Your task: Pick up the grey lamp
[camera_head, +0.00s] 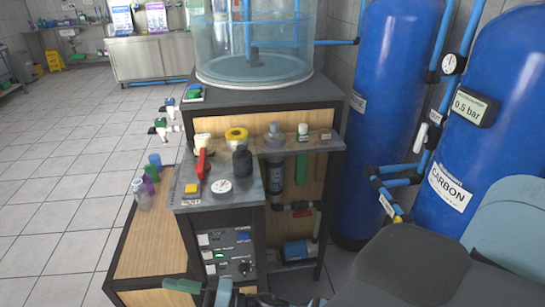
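A small grey rounded object (274,134), which looks like the grey lamp, stands upright on the raised grey shelf (258,146) of the rack. It is between a yellow ring-shaped item (236,135) and a small white-topped item (303,131). It is too small to make out in detail. A large dark grey and light blue part of my arm fills the lower right corner.
A dark bottle-like object (242,161), a red-handled valve (202,165) and a round gauge (221,186) sit on the lower ledge. A clear tank (254,45) stands behind. Blue cylinders (395,90) stand right. Open tiled floor (65,180) lies left.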

